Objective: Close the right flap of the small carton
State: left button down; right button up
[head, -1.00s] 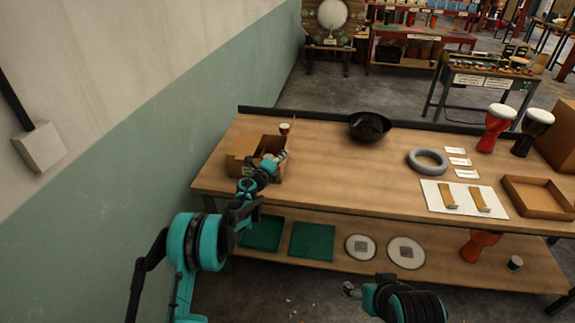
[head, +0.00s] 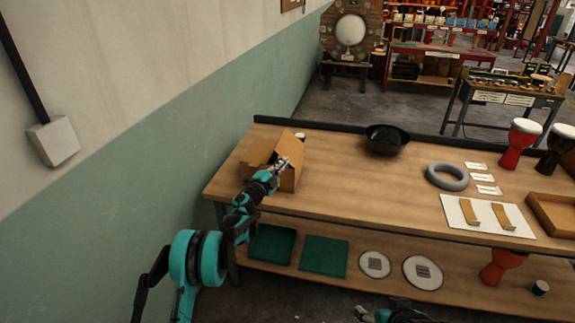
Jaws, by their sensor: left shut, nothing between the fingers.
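The small carton (head: 256,153) is an open brown cardboard box at the left end of the workbench. Its right flap (head: 291,149) stands up, tilted, on the right side of the box. My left gripper (head: 281,164) is shut and empty at the right side of the carton, against or very close to that flap; I cannot tell if they touch. The gripper and forearm hide part of the carton's front. My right gripper (head: 362,313) is only just in view at the bottom edge, and its fingers are too small to read.
On the workbench (head: 350,190) are a dark bowl (head: 386,140), a grey ring (head: 447,177), a white board (head: 485,216) with two tan strips, and a tray (head: 553,212). A small white-topped object (head: 300,136) is mostly hidden behind the flap. The bench middle is clear.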

pick_arm(q)
jog(key=a+f+b, duration=0.2)
jog(key=f, duration=0.1)
jog(key=a+f, duration=0.1)
jog(key=shift+w+f+b, duration=0.2)
jog(key=shift+f+b, duration=0.05)
jog(key=shift+b, duration=0.15)
jog(key=shift+s+f, duration=0.1)
dwell(0.8)
